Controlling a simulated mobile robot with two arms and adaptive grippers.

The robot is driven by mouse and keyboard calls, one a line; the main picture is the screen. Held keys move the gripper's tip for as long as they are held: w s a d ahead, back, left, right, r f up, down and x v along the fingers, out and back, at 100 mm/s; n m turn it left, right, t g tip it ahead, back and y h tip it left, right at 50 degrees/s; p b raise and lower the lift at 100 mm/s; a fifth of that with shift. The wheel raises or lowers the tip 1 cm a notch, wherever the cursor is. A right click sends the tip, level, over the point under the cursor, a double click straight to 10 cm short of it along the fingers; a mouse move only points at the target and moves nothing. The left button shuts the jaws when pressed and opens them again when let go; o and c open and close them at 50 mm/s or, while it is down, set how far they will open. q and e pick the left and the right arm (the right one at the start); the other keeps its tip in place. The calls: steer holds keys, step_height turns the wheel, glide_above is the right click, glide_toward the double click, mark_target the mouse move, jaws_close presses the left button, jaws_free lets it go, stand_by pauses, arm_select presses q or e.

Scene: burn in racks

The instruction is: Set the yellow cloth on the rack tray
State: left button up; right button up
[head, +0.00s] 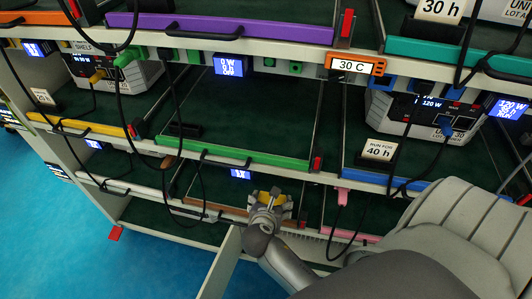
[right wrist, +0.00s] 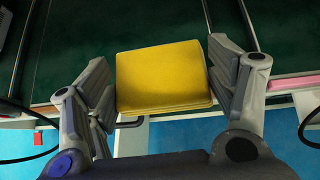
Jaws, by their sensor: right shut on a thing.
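The yellow cloth (right wrist: 163,77) is a flat, folded rectangle between the fingers of my right gripper (right wrist: 160,85) in the right wrist view. The gripper is shut on its two sides. In the head view my right gripper (head: 269,196) is at the front of a lower rack tray with a brown front strip (head: 214,208), and little of the cloth shows. The dark green tray surface (right wrist: 150,22) lies behind the cloth in the wrist view; whether they touch I cannot tell. My left gripper is not in view.
A pink-edged tray (head: 350,235) is to the right. Black cables (head: 199,170) hang before the rack. Units with displays stand on upper trays. Blue floor (head: 60,235) is clear at lower left.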

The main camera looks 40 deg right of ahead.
mark_target(268, 197)
steer(key=w, duration=0.1)
steer(key=w+d+f, duration=0.2)
steer(key=w, duration=0.1)
steer(key=shift+d+f, duration=0.15)
steer(key=shift+f, duration=0.05)
steer(key=w+f, duration=0.1)
steer(key=w+d+f+b, duration=0.1)
steer(key=f, duration=0.1)
steer(key=w+d+f+b, duration=0.1)
steer(key=f, duration=0.1)
steer(key=shift+w+f, duration=0.1)
steer(key=shift+w, duration=0.2)
step_height(268, 197, down, 3)
steer(key=shift+w+f+b, duration=0.1)
steer(key=shift+f+b, duration=0.05)
steer(key=shift+b, duration=0.4)
steer(key=o, duration=0.9)
steer(key=shift+o, duration=0.2)
steer(key=p+v, duration=0.2)
steer(key=v, duration=1)
